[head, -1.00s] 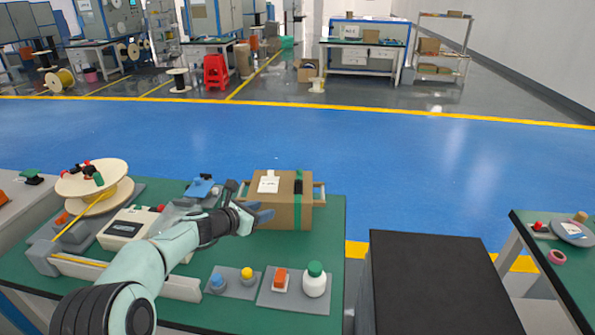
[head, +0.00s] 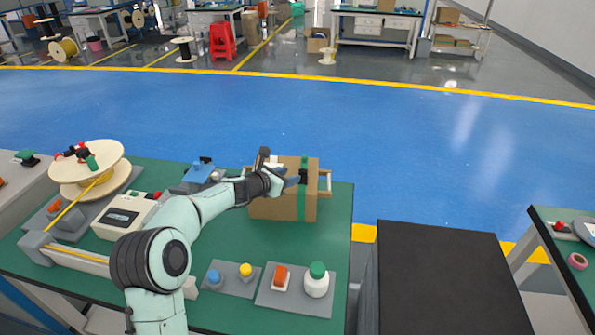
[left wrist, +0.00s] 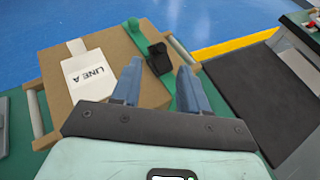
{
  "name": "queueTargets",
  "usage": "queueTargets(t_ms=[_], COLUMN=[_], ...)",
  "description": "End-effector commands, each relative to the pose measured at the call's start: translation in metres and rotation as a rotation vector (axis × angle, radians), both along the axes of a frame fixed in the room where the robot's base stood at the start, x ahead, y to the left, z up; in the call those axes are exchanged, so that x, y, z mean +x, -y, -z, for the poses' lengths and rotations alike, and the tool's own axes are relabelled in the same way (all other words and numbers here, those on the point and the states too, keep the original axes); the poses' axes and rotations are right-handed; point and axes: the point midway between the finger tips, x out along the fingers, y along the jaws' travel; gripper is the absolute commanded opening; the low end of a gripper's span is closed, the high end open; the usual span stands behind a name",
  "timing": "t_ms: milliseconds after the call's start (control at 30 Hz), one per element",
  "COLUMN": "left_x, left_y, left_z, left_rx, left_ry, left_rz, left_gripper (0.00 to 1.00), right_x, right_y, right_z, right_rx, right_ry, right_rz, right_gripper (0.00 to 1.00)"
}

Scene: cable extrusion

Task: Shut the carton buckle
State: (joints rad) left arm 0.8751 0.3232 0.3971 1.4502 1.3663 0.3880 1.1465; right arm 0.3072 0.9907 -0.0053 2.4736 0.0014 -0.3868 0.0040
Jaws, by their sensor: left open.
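The brown carton (head: 268,208) stands on the green table in the head view, with a green strap (head: 301,208) around it. A black buckle (head: 303,176) sits on the strap at the carton's top; in the left wrist view the buckle (left wrist: 159,58) shows beside a raised green strap end (left wrist: 134,26). My left gripper (head: 292,183) is at the carton's top, just left of the buckle. My right gripper is not seen.
Rails (head: 325,183) flank the carton. A black-topped block (head: 440,270) is at right.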

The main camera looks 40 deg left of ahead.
Motion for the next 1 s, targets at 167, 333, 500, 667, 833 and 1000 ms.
queueTargets(t_ms=[167, 333, 500, 667, 833, 1000], left_x=[0.031, 0.046, 0.052, 0.052, 0.052, 0.052], left_y=[0.001, 0.0, 0.0, 0.0, 0.0, 0.001], left_z=[0.011, 0.017, 0.02, 0.021, 0.021, 0.021], left_rx=[-0.002, 0.001, 0.001, 0.001, 0.001, -0.001], left_ry=[0.001, 0.001, 0.001, 0.0, 0.0, 0.001], left_rz=[0.002, 0.001, 0.0, 0.0, 0.0, 0.003], left_gripper=[0.44, 0.44, 0.44, 0.44, 0.15, 0.0], right_x=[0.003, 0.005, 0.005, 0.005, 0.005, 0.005], right_y=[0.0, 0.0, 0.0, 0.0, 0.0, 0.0], right_z=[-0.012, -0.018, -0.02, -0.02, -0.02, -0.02], right_rx=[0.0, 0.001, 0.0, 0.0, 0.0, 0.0], right_ry=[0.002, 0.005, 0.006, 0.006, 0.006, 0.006], right_rz=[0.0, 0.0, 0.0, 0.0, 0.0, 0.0], right_gripper=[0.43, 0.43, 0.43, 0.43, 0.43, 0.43])
